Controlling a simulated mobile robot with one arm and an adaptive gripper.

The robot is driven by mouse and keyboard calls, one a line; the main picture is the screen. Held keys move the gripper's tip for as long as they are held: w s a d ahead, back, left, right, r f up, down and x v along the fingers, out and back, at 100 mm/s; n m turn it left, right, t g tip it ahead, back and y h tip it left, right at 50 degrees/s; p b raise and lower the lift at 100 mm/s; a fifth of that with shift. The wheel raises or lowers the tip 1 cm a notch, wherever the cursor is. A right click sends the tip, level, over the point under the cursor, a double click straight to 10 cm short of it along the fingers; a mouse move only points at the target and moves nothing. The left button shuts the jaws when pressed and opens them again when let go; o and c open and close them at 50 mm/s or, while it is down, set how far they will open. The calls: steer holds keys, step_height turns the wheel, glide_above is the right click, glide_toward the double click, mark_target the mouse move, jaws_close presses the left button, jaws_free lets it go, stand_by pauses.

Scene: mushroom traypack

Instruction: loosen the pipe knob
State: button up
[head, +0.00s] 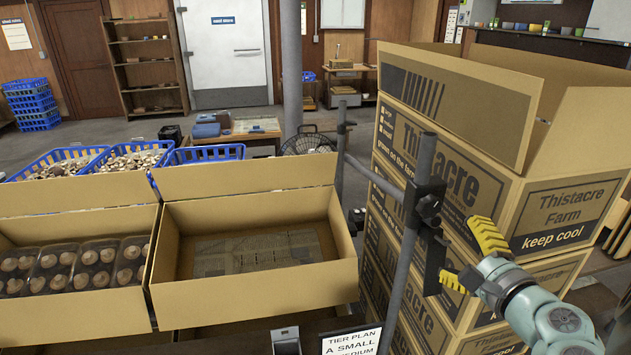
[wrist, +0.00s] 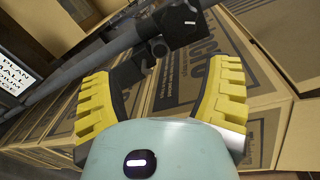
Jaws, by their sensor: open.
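A black clamp (head: 424,203) sits on an upright grey pipe (head: 408,250), where a slanting rail meets it. A small dark rounded knob (wrist: 158,47) shows beside the clamp (wrist: 182,25) in the wrist view. In the head view I cannot clearly separate the knob from the clamp. My gripper (head: 459,249), with yellow ridged fingers, is open just right of and slightly below the clamp. In the wrist view my gripper (wrist: 166,70) has its fingers spread wide, with the knob ahead between them near the tips. I see no contact.
Stacked Thistacre cartons (head: 475,185) stand close behind the clamp and gripper. An open, nearly empty cardboard box (head: 255,300) and a box with mushroom trays (head: 75,320) lie left. A tier plan sign (head: 351,341) stands low near the pipe. Blue crates (head: 205,153) are behind.

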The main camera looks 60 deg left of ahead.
mark_target(431, 208)
steer(key=s+d+r+m+t+y+p, duration=0.1)
steer(key=s+d+r+m+p, duration=0.3)
steer(key=m+p, duration=0.8)
steer(key=x, duration=1)
steer(key=f+x, duration=0.1)
steer(key=x, duration=0.3)
steer(key=shift+w+a, duration=0.3)
steer(key=shift+c, duration=0.2)
steer(key=shift+d, duration=0.1)
steer(key=c, duration=1.2)
steer(key=shift+o, duration=0.2)
steer(key=shift+f, duration=0.1)
